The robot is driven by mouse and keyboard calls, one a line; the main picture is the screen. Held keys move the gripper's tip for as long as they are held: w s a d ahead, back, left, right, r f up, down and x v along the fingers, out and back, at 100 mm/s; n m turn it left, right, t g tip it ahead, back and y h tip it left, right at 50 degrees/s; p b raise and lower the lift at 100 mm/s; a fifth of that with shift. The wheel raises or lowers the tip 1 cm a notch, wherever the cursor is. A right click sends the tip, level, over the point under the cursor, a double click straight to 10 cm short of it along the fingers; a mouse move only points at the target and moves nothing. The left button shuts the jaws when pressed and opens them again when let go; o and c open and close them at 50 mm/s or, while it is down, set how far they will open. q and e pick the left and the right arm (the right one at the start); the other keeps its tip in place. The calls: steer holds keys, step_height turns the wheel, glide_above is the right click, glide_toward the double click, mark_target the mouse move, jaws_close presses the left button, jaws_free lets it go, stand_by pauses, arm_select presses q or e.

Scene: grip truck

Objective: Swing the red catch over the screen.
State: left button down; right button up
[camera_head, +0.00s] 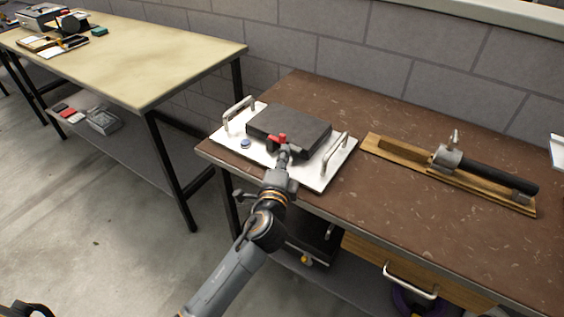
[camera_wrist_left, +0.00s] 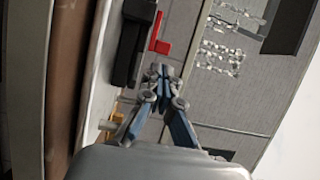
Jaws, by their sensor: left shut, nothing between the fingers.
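The red catch (camera_head: 279,139) sits at the front edge of a dark grey block-shaped device (camera_head: 300,124), which lies on a white plate (camera_head: 316,178) with a metal handle at each side. My left gripper (camera_head: 284,151) is right in front of the catch, with its fingers together. In the left wrist view the red catch (camera_wrist_left: 160,36) shows just beyond the closed fingertips of my left gripper (camera_wrist_left: 160,70). I cannot tell whether they touch. No screen face can be made out clearly. My right gripper is not in view.
A wooden board (camera_head: 402,152) with a clamped dark cylinder lies to the right on the brown workbench (camera_head: 300,88). A pale table (camera_head: 130,60) stands at the left. The bench behind the plate is clear.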

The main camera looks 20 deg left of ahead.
arm_select(q)
steer(key=shift+s+d, duration=0.2)
steer(key=shift+s, duration=1.4)
steer(key=shift+s+a+r+m+p, duration=0.15)
steer(key=shift+a+m+p, duration=0.15)
steer(key=shift+m, duration=0.2)
steer(key=s+a+m+h+p, duration=0.3)
steer(key=a+m, duration=0.1)
steer(key=m, duration=0.7)
steer(key=s+a+m+g+h+p, duration=0.1)
steer(key=s+a+m+h+p, duration=0.2)
steer(key=m, duration=0.7)
steer(key=shift+s+a+f+m+h, duration=0.2)
steer(key=shift+s+a+m+h, duration=0.25)
steer(key=shift+h, duration=0.25)
steer(key=shift+d, duration=0.1)
